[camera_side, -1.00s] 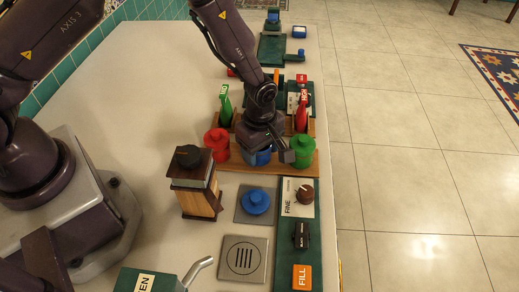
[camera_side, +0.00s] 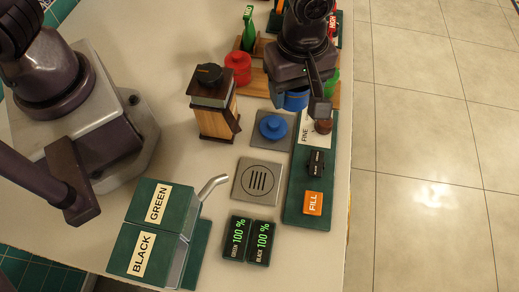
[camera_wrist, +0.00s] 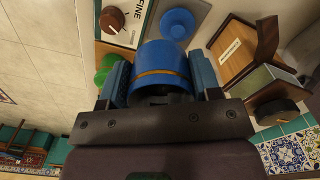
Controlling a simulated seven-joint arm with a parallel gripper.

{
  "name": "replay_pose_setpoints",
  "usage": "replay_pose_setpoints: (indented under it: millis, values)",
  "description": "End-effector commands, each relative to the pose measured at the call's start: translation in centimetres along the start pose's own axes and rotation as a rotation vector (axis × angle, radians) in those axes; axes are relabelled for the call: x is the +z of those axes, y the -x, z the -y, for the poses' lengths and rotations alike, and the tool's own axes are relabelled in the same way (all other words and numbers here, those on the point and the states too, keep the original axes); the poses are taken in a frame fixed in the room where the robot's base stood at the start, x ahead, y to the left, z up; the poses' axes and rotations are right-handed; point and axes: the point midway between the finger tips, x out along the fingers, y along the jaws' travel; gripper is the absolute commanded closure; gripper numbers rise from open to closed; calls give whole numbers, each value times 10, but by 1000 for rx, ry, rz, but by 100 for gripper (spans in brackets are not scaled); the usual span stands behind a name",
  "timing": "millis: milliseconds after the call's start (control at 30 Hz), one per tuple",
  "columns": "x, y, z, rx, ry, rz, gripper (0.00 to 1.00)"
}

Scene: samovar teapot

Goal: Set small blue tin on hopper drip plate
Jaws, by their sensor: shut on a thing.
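A blue tin with a copper-coloured band (camera_wrist: 160,62) is between the two fingers of my gripper (camera_wrist: 160,78) in the wrist view. In the side view my gripper (camera_side: 298,88) hides much of this tin (camera_side: 293,101), held near the front of the wooden rack. A wooden hopper box with a dark knob (camera_side: 214,98) stands to the left. Beside it lies a square grey plate (camera_side: 262,139) bearing a round blue piece with a knob (camera_side: 272,126), which looks like a lid. A slotted grey drip plate (camera_side: 246,192) lies nearer the camera, below the dispenser's spout.
A red jar (camera_side: 238,66) and a partly hidden green jar (camera_side: 332,84) flank my gripper on the rack (camera_side: 250,84). A green panel with a dial and FILL button (camera_side: 313,203) lies right. The dispenser boxes (camera_side: 153,233) and displays (camera_side: 248,241) stand at the near end.

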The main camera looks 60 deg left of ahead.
Motion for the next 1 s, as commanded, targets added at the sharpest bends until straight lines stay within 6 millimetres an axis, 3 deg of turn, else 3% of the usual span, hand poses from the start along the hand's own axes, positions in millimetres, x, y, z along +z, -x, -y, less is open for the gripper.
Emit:
replay_pose_setpoints:
  millis: [33, 100, 300, 567, 800, 1000]
  values:
    - [24, 1, 16, -2, -30, 0, 67]
    - [47, 1, 35, -2, -34, 0, 67]
    - [82, -2, 82, -7, 42, -4, 67]
    - [78, -8, 92, -5, 235, -5, 67]
    - [77, -46, 91, -5, 264, -6, 67]
    - [78, -67, 90, -2, 260, -4, 67]
